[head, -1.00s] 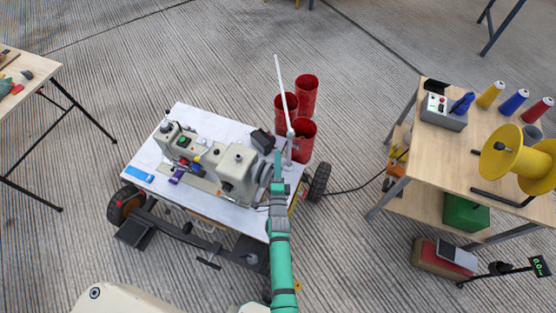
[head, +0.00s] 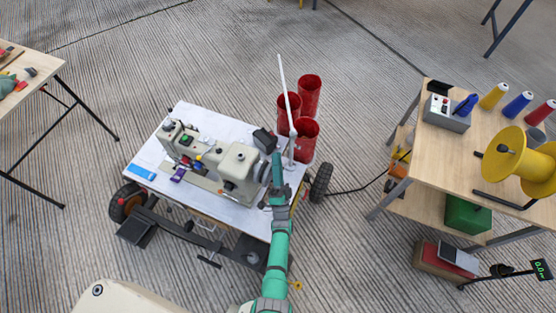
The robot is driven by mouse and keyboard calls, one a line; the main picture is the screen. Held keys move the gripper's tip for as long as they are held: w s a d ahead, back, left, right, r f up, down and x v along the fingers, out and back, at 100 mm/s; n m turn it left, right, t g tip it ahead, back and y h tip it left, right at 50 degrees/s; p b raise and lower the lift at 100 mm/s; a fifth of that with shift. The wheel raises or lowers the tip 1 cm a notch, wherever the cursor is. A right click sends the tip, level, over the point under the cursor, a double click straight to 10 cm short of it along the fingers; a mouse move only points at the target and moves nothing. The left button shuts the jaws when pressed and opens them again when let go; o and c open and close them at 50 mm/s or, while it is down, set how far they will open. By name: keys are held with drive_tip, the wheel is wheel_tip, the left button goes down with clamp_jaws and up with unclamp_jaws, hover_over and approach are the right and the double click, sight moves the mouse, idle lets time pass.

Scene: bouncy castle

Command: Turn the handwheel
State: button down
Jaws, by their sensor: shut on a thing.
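The handwheel (head: 264,172) is a grey disc on the right end of a cream sewing machine (head: 238,165), which stands on a white-topped wheeled cart (head: 226,216). My green arm reaches up from the bottom of the head view, and my gripper (head: 276,163) is at the handwheel's right side. The gripper is shut on the handwheel's rim, as far as the view shows. The fingertips are small and partly merge with the wheel, so the exact contact is hidden.
A white lamp arm (head: 285,90) rises close to the right of my gripper. Red bins (head: 309,95) stand behind the cart. A wooden table (head: 470,165) with thread cones and a yellow spool (head: 505,152) is to the right.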

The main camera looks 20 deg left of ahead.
drive_tip(key=shift+s+d+r+n+t+y, duration=0.15)
drive_tip(key=shift+s+n+y, duration=0.1)
drive_tip(key=shift+n+y, duration=0.35)
drive_tip(key=shift+s+a+r+n+t+y, duration=0.15)
drive_tip(key=shift+s+n+y, duration=0.1)
drive_tip(key=shift+n+y, duration=0.3)
drive_tip(key=shift+d+f+y, duration=0.1)
drive_tip(key=shift+y, duration=0.25)
drive_tip(key=c, duration=1.7)
unclamp_jaws()
drive_tip(key=shift+o, duration=0.2)
drive_tip(key=v, duration=0.7)
drive_tip(key=shift+s+f, duration=0.15)
drive_tip(key=shift+s, duration=0.05)
drive_tip(key=shift+d, duration=0.1)
drive_tip(key=shift+s, duration=0.1)
